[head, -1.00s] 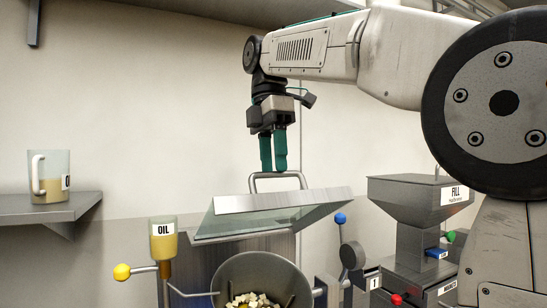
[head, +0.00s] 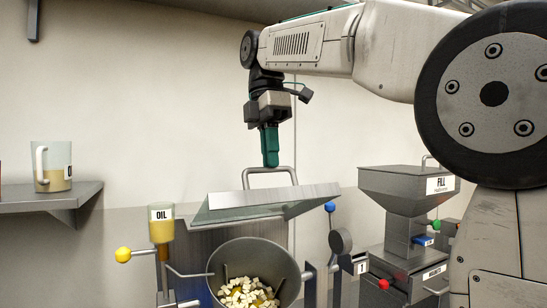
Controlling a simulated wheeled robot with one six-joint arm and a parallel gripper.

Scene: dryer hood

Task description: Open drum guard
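The drum guard (head: 275,198) is a tilted glass panel with a metal strip, above the round grey drum (head: 222,256). Its arched handle (head: 294,176) stands up from the top of the panel. My gripper (head: 270,164) points straight down at the middle of the handle's top bar. Its green fingers are together, with no gap visible between them, and the tips are at the bar. The exact contact at the tips is too small to see clearly. The front of the drum's mouth shows below the guard, with pale pieces (head: 247,292) inside.
An oil cup (head: 161,226) and a yellow ball knob (head: 123,255) are left of the drum. A fill hopper (head: 405,183) and a blue ball knob (head: 330,207) are on the right. A shelf (head: 45,207) with a mug (head: 52,166) is at the left.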

